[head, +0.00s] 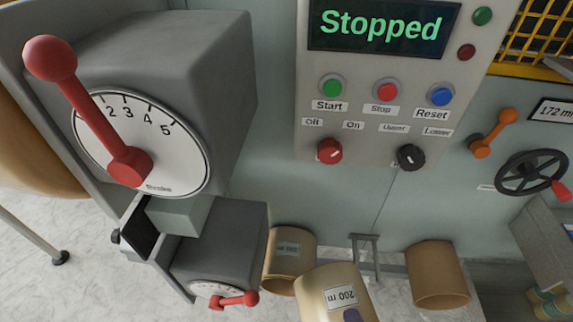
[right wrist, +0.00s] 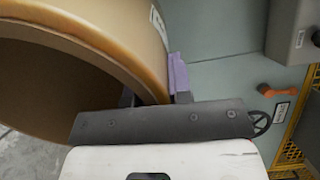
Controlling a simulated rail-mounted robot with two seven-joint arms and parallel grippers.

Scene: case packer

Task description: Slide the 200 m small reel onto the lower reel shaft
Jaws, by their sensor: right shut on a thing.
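The 200 m small reel (head: 325,283) is a tan cylinder with a white "200 m" label, at the bottom centre of the head view. In the right wrist view its curved wall and hollow bore (right wrist: 60,95) fill the upper left. My right gripper (head: 352,315) is shut on the reel's wall, and its purple finger pad (right wrist: 178,75) lies against the outer side. Only a fingertip shows in the head view. The lower reel shaft cannot be made out. A lower grey box (head: 235,240) with a red-levered dial stands left of the reel. My left gripper is not in view.
An upper grey brake box (head: 215,70) with a red lever overhangs the left, before a large tan roll (head: 30,150). Two other tan cylinders (head: 288,285) (head: 437,273) stand near a grey metal frame (head: 365,250). The control panel (head: 390,70) reads "Stopped".

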